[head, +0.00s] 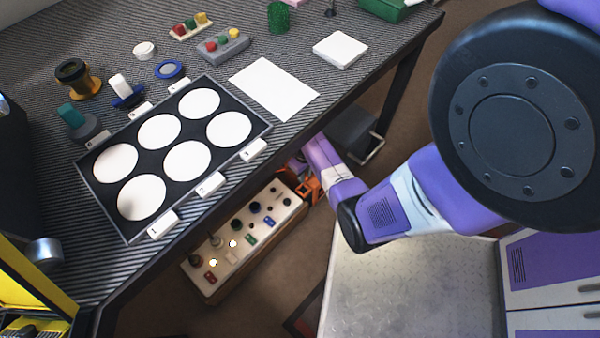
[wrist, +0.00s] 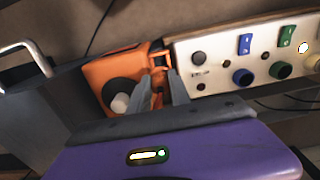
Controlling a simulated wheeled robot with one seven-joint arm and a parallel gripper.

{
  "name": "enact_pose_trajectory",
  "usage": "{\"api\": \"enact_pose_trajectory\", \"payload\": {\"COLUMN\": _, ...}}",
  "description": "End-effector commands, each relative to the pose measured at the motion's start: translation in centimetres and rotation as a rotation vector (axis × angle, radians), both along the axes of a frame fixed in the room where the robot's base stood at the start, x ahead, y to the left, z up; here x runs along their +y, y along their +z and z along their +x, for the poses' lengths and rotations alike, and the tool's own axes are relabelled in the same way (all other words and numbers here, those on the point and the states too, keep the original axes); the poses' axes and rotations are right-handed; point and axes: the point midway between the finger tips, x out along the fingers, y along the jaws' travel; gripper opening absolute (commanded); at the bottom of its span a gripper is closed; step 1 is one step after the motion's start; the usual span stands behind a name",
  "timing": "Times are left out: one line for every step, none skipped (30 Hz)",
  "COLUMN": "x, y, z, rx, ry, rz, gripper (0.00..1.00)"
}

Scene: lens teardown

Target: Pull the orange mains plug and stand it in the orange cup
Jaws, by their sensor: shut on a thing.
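My gripper (wrist: 160,76) is low beside the table, at the right end of a control panel, and its two fingers are close together. An orange piece (wrist: 157,60), which looks like the mains plug, shows between and just beyond the fingertips. It borders a larger orange body (wrist: 100,72) with a black round part and a pale knob; where one ends and the other begins is unclear. In the head view, orange parts (head: 309,189) show beside my wrist, and the fingers are mostly hidden. I cannot pick out the orange cup for certain in either view.
The control panel (head: 225,262) with knobs and switches lies below the table edge. The striped table (head: 300,98) above holds a black tray (head: 172,119) with white discs, a white sheet (head: 272,88) and small parts. A grey box (wrist: 30,108) stands left of the orange body.

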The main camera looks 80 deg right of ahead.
Motion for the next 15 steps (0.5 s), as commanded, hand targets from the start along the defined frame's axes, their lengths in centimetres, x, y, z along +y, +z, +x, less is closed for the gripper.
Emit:
{"api": "enact_pose_trajectory", "payload": {"x": 0.0, "y": -0.7, "z": 0.0, "rx": 0.000, "ry": 0.000, "rz": 0.000, "gripper": 0.00}}
{"api": "enact_pose_trajectory", "payload": {"x": 0.0, "y": -0.9, "z": 0.0, "rx": 0.000, "ry": 0.000, "rz": 0.000, "gripper": 0.00}}
{"api": "enact_pose_trajectory", "payload": {"x": 0.0, "y": -1.3, "z": 0.0, "rx": 0.000, "ry": -0.001, "rz": 0.000, "gripper": 0.00}}
{"api": "enact_pose_trajectory", "payload": {"x": 0.0, "y": -1.5, "z": 0.0, "rx": 0.000, "ry": -0.001, "rz": 0.000, "gripper": 0.00}}
{"api": "enact_pose_trajectory", "payload": {"x": 0.0, "y": -1.8, "z": 0.0, "rx": 0.000, "ry": -0.001, "rz": 0.000, "gripper": 0.00}}
{"api": "enact_pose_trajectory", "payload": {"x": 0.0, "y": -2.1, "z": 0.0, "rx": 0.000, "ry": -0.001, "rz": 0.000, "gripper": 0.00}}
{"api": "enact_pose_trajectory", "payload": {"x": 0.0, "y": -2.4, "z": 0.0, "rx": 0.000, "ry": -0.001, "rz": 0.000, "gripper": 0.00}}
{"api": "enact_pose_trajectory", "payload": {"x": 0.0, "y": -2.7, "z": 0.0, "rx": 0.000, "ry": -0.001, "rz": 0.000, "gripper": 0.00}}
{"api": "enact_pose_trajectory", "payload": {"x": 0.0, "y": -3.1, "z": 0.0, "rx": 0.000, "ry": -0.001, "rz": 0.000, "gripper": 0.00}}
{"api": "enact_pose_trajectory", "payload": {"x": 0.0, "y": -3.3, "z": 0.0, "rx": 0.000, "ry": -0.002, "rz": 0.000, "gripper": 0.00}}
{"api": "enact_pose_trajectory", "payload": {"x": 0.0, "y": -3.6, "z": 0.0, "rx": 0.000, "ry": -0.002, "rz": 0.000, "gripper": 0.00}}
{"api": "enact_pose_trajectory", "payload": {"x": 0.0, "y": -3.9, "z": 0.0, "rx": 0.000, "ry": -0.002, "rz": 0.000, "gripper": 0.00}}
{"api": "enact_pose_trajectory", "payload": {"x": 0.0, "y": -4.1, "z": 0.0, "rx": 0.000, "ry": -0.002, "rz": 0.000, "gripper": 0.00}}
{"api": "enact_pose_trajectory", "payload": {"x": 0.0, "y": -4.3, "z": 0.0, "rx": -0.001, "ry": -0.002, "rz": -0.001, "gripper": 0.00}}
{"api": "enact_pose_trajectory", "payload": {"x": 0.0, "y": -4.6, "z": 0.0, "rx": -0.001, "ry": -0.001, "rz": -0.001, "gripper": 0.00}}
